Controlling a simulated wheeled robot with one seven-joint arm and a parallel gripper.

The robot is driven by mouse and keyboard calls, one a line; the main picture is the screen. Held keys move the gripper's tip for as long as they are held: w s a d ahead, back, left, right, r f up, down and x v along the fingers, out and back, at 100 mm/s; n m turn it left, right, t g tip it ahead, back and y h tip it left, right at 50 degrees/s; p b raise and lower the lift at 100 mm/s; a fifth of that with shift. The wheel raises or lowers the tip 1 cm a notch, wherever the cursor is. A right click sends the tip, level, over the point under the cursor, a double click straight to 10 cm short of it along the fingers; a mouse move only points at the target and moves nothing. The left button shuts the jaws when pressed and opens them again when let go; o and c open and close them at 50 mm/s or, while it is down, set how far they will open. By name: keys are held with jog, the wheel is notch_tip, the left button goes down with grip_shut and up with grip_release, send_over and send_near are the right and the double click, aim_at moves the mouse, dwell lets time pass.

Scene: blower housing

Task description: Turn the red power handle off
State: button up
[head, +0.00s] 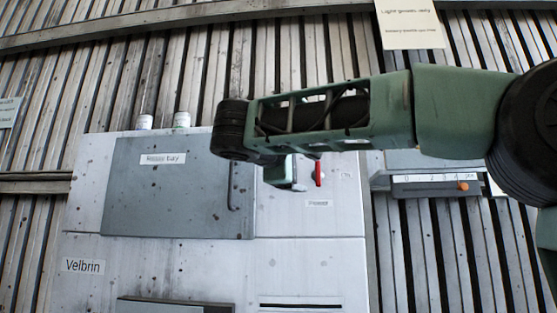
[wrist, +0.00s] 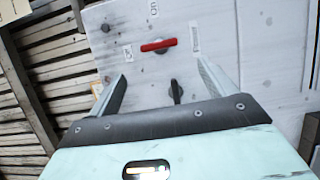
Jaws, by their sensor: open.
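The red power handle (head: 318,174) is on the pale front panel of the cabinet, right of a grey door. It stands nearly upright in the head view. In the wrist view the red handle (wrist: 158,45) lies nearly level, with a dark round hub at its middle. My gripper (head: 297,185) is just left of the handle in the head view, partly hidden by my arm. In the wrist view my gripper (wrist: 165,83) is open and empty. Its two fingers are apart, and the handle shows beyond their tips, between their lines and not touched.
The grey door (head: 175,195) has a dark bar handle (head: 233,188). A printed label (head: 318,203) sits below the red handle. A shelf with a numbered scale and orange knob (head: 463,186) is at right. Two small containers (head: 181,119) stand on the cabinet top.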

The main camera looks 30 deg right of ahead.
jog(key=v, duration=0.9)
jog(key=shift+b, duration=0.45)
jog(key=shift+f, duration=0.1)
jog(key=a+f+n+g+y, duration=0.1)
jog(key=a+f+n+y, duration=0.25)
jog(key=f, duration=0.95)
jog(key=a+f+n+g+y, duration=0.1)
jog(key=a+f+n+y, duration=0.3)
jog(key=f, duration=0.9)
jog(key=s+a+f+m+g+y, duration=0.1)
jog(key=s+f+m+g+y, duration=0.2)
jog(key=s+f, duration=0.7)
jog(key=s+a+f+m+g+y+p, duration=0.1)
jog(key=s+f+m+g+y, duration=0.2)
jog(key=s+f, duration=0.8)
notch_tip(320, 180, down, 5)
jog(key=shift+a+f+m+g+y, duration=0.1)
jog(key=shift+a+m+g+y, duration=0.2)
jog(key=shift+g+y, duration=0.75)
jog(key=shift+s+d, duration=0.1)
